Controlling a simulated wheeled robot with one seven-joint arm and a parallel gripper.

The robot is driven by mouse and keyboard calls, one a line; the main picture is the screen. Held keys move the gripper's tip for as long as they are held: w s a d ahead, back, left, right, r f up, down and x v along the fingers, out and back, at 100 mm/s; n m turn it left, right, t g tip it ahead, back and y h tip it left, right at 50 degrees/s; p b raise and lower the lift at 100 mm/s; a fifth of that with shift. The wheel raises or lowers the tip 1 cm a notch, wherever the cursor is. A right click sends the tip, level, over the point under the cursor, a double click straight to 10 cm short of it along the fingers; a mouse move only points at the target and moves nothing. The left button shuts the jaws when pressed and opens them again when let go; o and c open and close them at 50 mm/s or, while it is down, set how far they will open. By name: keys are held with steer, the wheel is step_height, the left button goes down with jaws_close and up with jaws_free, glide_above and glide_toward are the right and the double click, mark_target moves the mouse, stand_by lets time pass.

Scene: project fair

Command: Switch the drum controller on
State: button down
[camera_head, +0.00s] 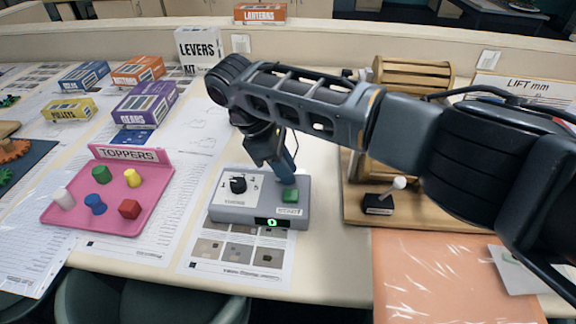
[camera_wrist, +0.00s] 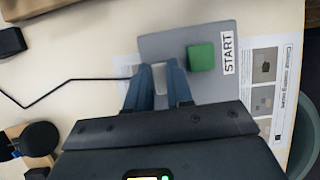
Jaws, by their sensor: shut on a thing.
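The drum controller (camera_head: 262,208) is a grey box on the table, with a black knob (camera_head: 238,184) on a white panel, a green button (camera_head: 289,195) and a lit green "0" display (camera_head: 271,222). The wrist view shows its green button (camera_wrist: 201,58) beside a START label (camera_wrist: 228,54). My gripper (camera_head: 287,178) is low over the box's back edge, just behind the button. In the wrist view my gripper's blue fingers (camera_wrist: 160,82) are close together on a small pale part between them, mostly hidden. They are beside the button, apart from it. The wrist view hides the knob.
A dark cable (camera_wrist: 90,79) runs from near the fingers across the table. A pink TOPPERS tray (camera_head: 140,215) with several coloured pieces is at left. A wooden stand with a white-knobbed lever (camera_head: 378,204) is close at right. An orange sheet (camera_head: 440,280) lies front right.

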steer(key=c, duration=1.3)
jaws_free()
steer(key=b+v, duration=0.1)
steer(key=v, duration=0.7)
